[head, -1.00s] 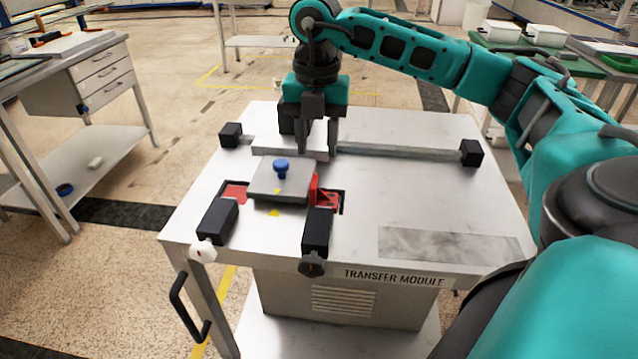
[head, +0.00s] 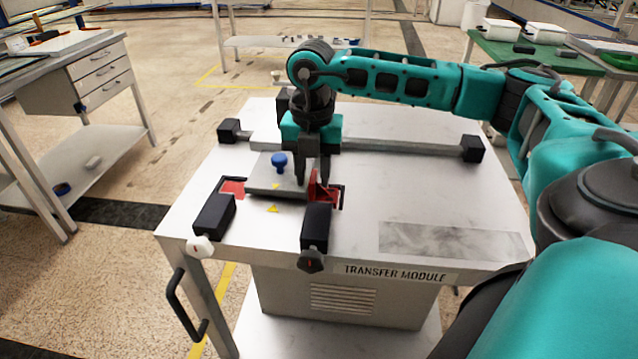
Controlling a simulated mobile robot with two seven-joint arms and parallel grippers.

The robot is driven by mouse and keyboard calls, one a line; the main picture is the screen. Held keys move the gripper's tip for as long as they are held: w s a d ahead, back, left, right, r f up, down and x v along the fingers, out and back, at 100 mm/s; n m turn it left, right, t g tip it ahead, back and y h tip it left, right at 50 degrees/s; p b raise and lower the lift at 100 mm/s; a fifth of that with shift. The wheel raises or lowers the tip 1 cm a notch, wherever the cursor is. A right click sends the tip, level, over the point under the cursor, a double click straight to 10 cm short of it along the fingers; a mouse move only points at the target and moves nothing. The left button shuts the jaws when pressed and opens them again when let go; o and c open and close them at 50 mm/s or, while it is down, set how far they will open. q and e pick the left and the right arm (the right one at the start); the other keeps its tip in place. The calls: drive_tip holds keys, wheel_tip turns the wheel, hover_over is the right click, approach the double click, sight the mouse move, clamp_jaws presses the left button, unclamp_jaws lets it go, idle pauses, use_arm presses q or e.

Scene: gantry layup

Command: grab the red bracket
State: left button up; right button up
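The red bracket (head: 318,190) stands at the right edge of a grey plate on the table, with one upright part showing. My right gripper (head: 312,178) points down over it. Its two fingers are apart, and the upright part of the bracket shows between and just in front of the fingertips. I cannot tell whether the fingers touch it. My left gripper is not in view.
The grey plate (head: 262,186) carries a blue knob (head: 279,161). Another red piece (head: 233,188) shows at its left. Two black clamp blocks (head: 213,216) (head: 316,226) lie in front. A grey rail (head: 400,147) crosses behind. The right side of the table is clear.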

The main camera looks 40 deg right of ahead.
clamp_jaws()
drive_tip(key=shift+r, duration=0.15)
idle(0.4)
